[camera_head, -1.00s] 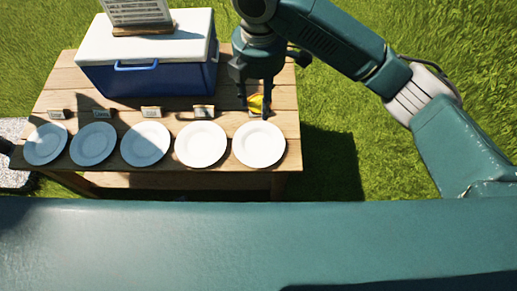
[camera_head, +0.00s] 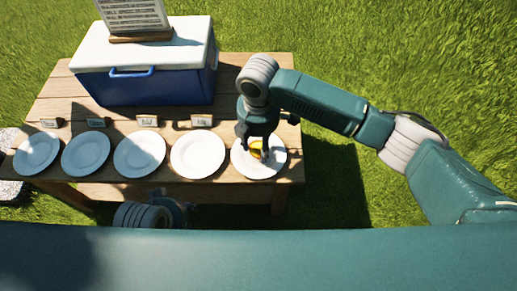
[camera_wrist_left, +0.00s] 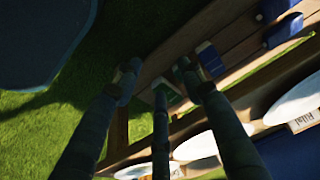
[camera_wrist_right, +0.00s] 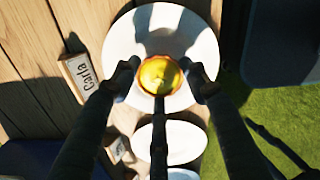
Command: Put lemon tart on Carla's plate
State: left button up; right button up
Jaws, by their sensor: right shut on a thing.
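The lemon tart (camera_head: 256,149), yellow in a golden crust, is at the rightmost white plate (camera_head: 240,167). It also shows in the right wrist view (camera_wrist_right: 158,74), over that plate (camera_wrist_right: 200,48), beside a name card reading "Carla" (camera_wrist_right: 86,77). My right gripper (camera_head: 259,143) is shut on the tart, its fingers at the tart's sides. I cannot tell whether the tart touches the plate. The card is hidden behind my gripper in the head view. My left gripper (camera_wrist_left: 155,80) has its fingers spread and empty, near the table's front edge.
Several more white plates (camera_head: 197,155) stand in a row to the left, with name cards (camera_head: 202,120) behind them. A blue cooler (camera_head: 150,85) with a white lid stands at the back, bearing a sign (camera_head: 133,14). Grass surrounds the wooden table.

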aim_at(258, 148)
jog(key=shift+f, duration=0.95)
pick_arm(q)
jog(key=shift+v, duration=0.9)
pick_arm(e)
jog(key=shift+f, duration=0.1)
jog(key=o, duration=1.2)
jog(key=shift+c, duration=0.2)
pick_arm(q)
jog(key=shift+f, duration=0.15)
pick_arm(e)
jog(key=shift+r, duration=0.35)
pick_arm(q)
notch_tip(258, 148, down, 11)
jog(key=p, duration=0.3)
jog(key=shift+w+f+g, duration=0.15)
jog(key=shift+w+g, duration=0.1)
jog(key=shift+g, duration=0.05)
pick_arm(e)
notch_tip(258, 148, up, 12)
jog(key=shift+f, duration=0.2)
